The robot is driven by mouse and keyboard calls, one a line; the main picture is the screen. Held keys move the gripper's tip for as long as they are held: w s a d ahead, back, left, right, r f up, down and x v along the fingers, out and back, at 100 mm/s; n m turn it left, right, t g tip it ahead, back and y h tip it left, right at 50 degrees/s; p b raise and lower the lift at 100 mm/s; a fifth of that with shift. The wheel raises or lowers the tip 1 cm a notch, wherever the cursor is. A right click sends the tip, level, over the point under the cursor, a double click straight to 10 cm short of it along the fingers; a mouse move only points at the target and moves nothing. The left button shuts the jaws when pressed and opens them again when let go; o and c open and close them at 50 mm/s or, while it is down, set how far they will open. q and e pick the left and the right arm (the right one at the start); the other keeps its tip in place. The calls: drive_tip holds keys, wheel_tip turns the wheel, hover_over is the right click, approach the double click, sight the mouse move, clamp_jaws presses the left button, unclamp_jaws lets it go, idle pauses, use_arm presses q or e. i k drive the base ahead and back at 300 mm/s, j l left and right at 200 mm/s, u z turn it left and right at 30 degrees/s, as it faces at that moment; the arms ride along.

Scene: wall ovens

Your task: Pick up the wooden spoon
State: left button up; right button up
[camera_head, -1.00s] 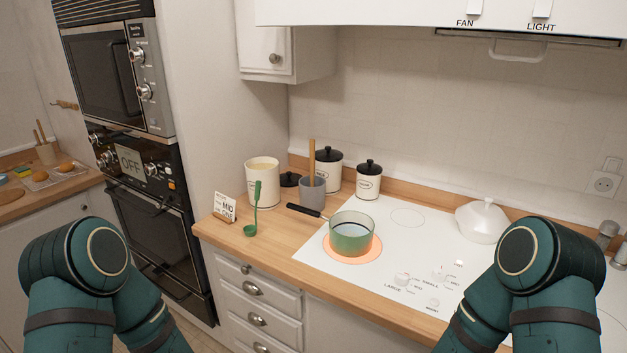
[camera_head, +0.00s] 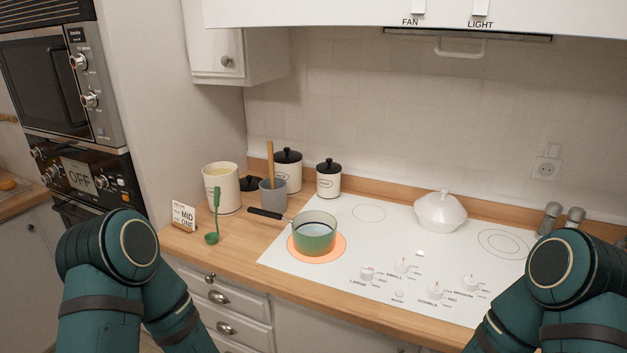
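The wooden spoon is most likely the light wooden handle (camera_head: 270,163) standing upright in a grey cup (camera_head: 272,194) on the counter. Its lower end is hidden inside the cup. The cup stands between an open cream canister and a closed one, behind the pot's handle. Both of my arms show only as teal links at the lower left and lower right. Neither gripper is in view, and nothing of mine is near the cup.
A green pot (camera_head: 315,235) sits on a glowing orange burner, its black handle pointing left. A green ladle (camera_head: 214,220), a small sign (camera_head: 184,216) and cream canisters (camera_head: 221,188) crowd the counter's left. A white lidded dish (camera_head: 440,210) stands on the white hob (camera_head: 350,278).

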sight(269, 145)
drive_tip(key=j+z, duration=0.5)
drive_tip(key=z, duration=0.2)
drive_tip(key=j+z, duration=0.35)
drive_tip(key=k+j+z, duration=0.1)
drive_tip(key=j+z, duration=0.15)
drive_tip(key=j, duration=0.15)
drive_tip(key=k+j+z, duration=0.25)
drive_tip(key=j, duration=0.15)
drive_tip(key=k+j, duration=0.1)
drive_tip(key=j, duration=0.2)
drive_tip(key=j+z, duration=0.1)
drive_tip(key=j, duration=0.2)
drive_tip(key=k+j, duration=0.15)
drive_tip(key=j, duration=0.2)
